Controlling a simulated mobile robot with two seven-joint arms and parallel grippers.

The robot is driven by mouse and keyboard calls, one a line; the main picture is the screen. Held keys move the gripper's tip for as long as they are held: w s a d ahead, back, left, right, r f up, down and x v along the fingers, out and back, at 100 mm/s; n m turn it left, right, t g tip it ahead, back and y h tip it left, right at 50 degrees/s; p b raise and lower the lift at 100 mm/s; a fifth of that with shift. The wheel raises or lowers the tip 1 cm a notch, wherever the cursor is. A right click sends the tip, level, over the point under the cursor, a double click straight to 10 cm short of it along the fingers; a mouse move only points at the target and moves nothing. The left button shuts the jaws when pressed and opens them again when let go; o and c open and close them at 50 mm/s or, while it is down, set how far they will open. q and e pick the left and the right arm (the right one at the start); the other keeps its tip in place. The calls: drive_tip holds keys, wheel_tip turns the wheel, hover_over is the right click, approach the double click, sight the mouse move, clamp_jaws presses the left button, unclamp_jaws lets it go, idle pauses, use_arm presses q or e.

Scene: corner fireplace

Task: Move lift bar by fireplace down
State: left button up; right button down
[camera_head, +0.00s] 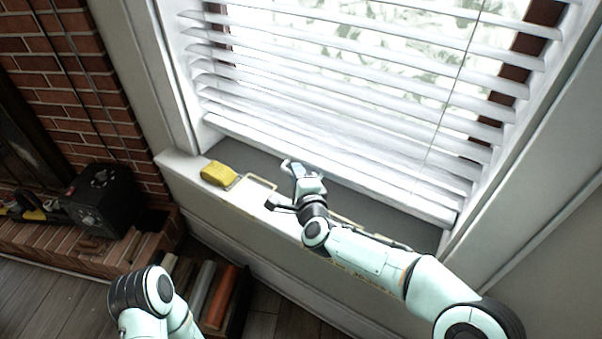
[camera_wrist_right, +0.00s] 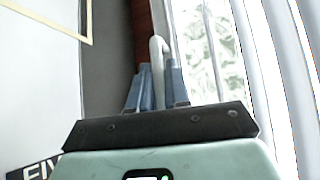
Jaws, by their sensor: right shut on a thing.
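The pale lift bar (camera_wrist_right: 158,48) shows in the right wrist view as a slim, rounded handle at the bottom of the window. My right gripper (camera_wrist_right: 158,88) is shut on it, with one blue-grey finger on each side. In the head view, my right gripper (camera_head: 292,170) reaches over the sill to just below the blinds, and the lift bar is mostly hidden there. My left arm shows at the lower left of the head view, but its gripper is out of view.
White slatted blinds (camera_head: 340,110) hang over the window above the sill (camera_head: 185,170). A yellow object (camera_head: 218,173) lies on the sill left of my right gripper. A black box (camera_head: 104,200) stands on the brick hearth (camera_head: 60,245). Books (camera_head: 218,295) stand below the sill.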

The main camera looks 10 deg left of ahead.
drive_tip(key=c, duration=1.2)
unclamp_jaws()
use_arm(q)
drive_tip(key=w+r, duration=0.1)
drive_tip(key=w+r+t+p, duration=0.1)
drive_tip(key=shift+w+d+r, duration=0.15)
drive_tip(key=shift+w, duration=0.15)
use_arm(e)
drive_tip(key=v, duration=1.3)
drive_tip(key=shift+s, duration=0.15)
drive_tip(key=shift+r, duration=0.1)
